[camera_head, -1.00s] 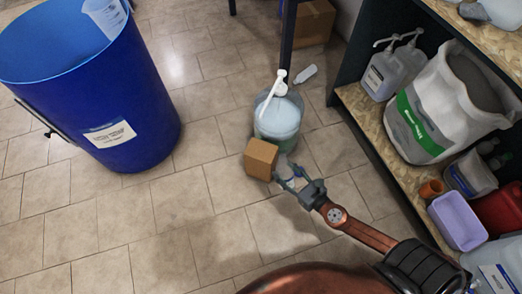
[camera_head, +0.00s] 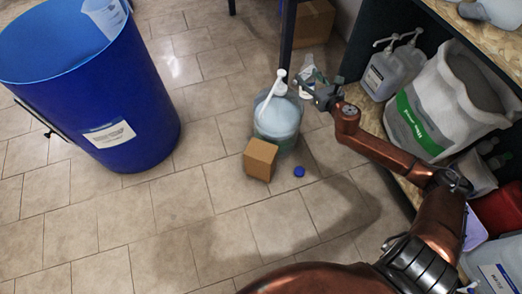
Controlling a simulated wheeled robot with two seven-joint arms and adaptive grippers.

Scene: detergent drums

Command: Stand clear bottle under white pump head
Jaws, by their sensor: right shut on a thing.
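The white pump head (camera_head: 276,89) is on top of a translucent, pale blue drum (camera_head: 277,120) that stands on the tiled floor. A long white part of the pump slants down to the left across the drum. My right gripper (camera_head: 309,84) is just right of the pump head, at the drum's far right side. It is shut on the small clear bottle (camera_head: 307,66), which looks roughly upright. The gripper hides part of the bottle, and I cannot tell whether its base touches the floor. My left gripper is not in view.
A small cardboard box (camera_head: 260,158) stands against the drum's front, with a blue cap (camera_head: 299,171) on the floor beside it. A big blue bin (camera_head: 95,95) stands left. A shelf unit (camera_head: 384,118) with containers is at right. A dark post (camera_head: 288,35) rises behind the drum.

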